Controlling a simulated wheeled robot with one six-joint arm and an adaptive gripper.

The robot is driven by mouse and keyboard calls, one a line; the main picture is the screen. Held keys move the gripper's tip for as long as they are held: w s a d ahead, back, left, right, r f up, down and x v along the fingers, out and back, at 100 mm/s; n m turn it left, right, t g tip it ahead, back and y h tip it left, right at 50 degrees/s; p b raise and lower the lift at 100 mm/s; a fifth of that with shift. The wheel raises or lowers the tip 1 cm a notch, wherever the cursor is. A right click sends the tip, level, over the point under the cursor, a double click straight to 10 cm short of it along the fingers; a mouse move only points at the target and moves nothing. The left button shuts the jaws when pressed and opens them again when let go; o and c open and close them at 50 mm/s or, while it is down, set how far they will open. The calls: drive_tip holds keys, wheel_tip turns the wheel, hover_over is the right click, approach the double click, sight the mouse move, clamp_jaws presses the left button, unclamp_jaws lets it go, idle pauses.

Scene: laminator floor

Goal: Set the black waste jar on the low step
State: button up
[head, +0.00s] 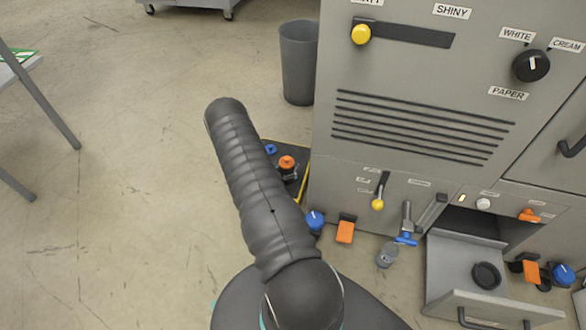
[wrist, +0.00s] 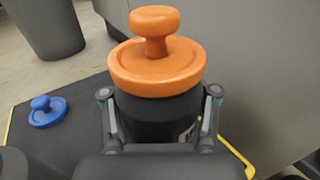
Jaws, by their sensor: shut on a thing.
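The black waste jar (wrist: 155,118) has a wide orange lid with a knob (wrist: 153,65). In the head view its orange lid (head: 287,162) shows beside my arm. My gripper (wrist: 160,115) is shut on the jar's body, one finger on each side, and the jar looks upright. The low step (wrist: 82,98) is a dark slab with yellow edges, below and around the jar. It also shows in the head view (head: 291,149), partly hidden by my arm. I cannot tell whether the jar's base touches the step.
A blue knobbed lid (wrist: 47,111) lies on the step's left part. A grey bin (head: 298,65) stands behind the step, and the grey machine (head: 420,110) rises close on the right. Floor at left is clear.

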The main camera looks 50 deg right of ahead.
drive_tip(key=shift+f, duration=0.6)
drive_tip(key=shift+f, duration=0.1)
drive_tip(key=o, duration=1.6)
